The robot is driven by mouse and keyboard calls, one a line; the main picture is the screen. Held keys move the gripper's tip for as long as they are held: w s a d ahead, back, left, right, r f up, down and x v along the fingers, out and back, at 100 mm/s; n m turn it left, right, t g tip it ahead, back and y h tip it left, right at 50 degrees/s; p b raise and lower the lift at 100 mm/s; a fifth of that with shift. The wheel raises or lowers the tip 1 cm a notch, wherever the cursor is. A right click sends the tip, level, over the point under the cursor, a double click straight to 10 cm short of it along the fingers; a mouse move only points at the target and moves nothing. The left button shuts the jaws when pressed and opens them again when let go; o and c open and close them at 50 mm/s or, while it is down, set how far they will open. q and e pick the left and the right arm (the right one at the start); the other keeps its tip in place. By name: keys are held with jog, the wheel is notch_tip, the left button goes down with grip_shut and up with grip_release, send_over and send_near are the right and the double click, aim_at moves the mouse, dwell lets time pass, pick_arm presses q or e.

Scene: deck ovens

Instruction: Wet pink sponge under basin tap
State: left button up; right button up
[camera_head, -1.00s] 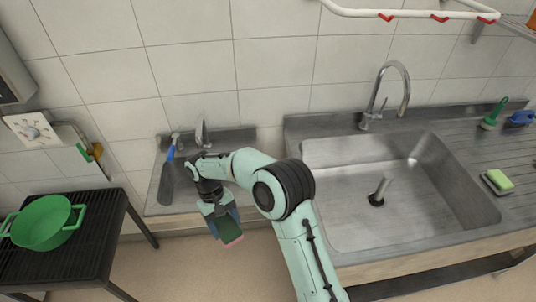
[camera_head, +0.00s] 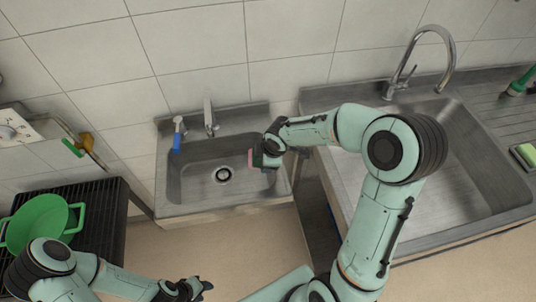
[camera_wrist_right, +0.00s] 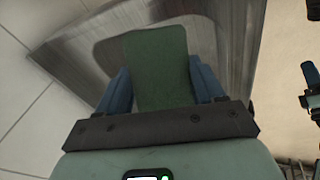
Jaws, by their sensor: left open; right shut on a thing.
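The pink sponge (camera_head: 251,158), with a dark green face, is held in my right gripper (camera_head: 262,157) at the right rim of the small basin (camera_head: 195,201). In the right wrist view the sponge's green face (camera_wrist_right: 157,68) shows between the blue fingers of my right gripper (camera_wrist_right: 160,90), which is shut on it. The basin tap (camera_head: 209,118) stands at the back of the small basin, to the left of and behind the sponge, apart from it. No running water shows. My left gripper (camera_head: 192,288) is open and empty, low in the head view in front of the basin.
A large sink (camera_head: 468,160) with a tall curved tap (camera_head: 440,45) is on the right. A green pot (camera_head: 38,218) sits on a black rack (camera_head: 105,215) at left. Another sponge (camera_head: 526,153) lies at the right edge.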

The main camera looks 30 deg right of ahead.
jog(key=shift+s+d+r+t+y, duration=0.1)
jog(key=shift+s+d+t+y, duration=0.2)
jog(key=shift+y, duration=0.1)
jog(key=shift+w+a+r+n+t+y, duration=0.1)
jog(key=shift+w+r+n+t+y, duration=0.25)
jog(key=shift+t+y, duration=0.2)
pick_arm(q)
jog(key=shift+f, duration=0.1)
pick_arm(e)
jog(key=shift+f, duration=0.1)
jog(key=shift+w+a+f+b, duration=0.25)
jog(key=shift+w+a+b, duration=0.2)
jog(key=shift+w+a, duration=0.15)
jog(key=shift+w+a+f+b, duration=0.25)
jog(key=shift+w+a+b, duration=0.25)
jog(key=shift+a, duration=0.2)
pick_arm(q)
jog(key=s+f+b, duration=0.1)
jog(key=s+f, duration=0.3)
jog(key=shift+s+f+g, duration=0.15)
jog(key=shift+s+g, duration=0.15)
pick_arm(e)
jog(key=w+a+f, duration=0.1)
jog(key=w+a, duration=0.6)
jog(key=shift+w+f, duration=0.4)
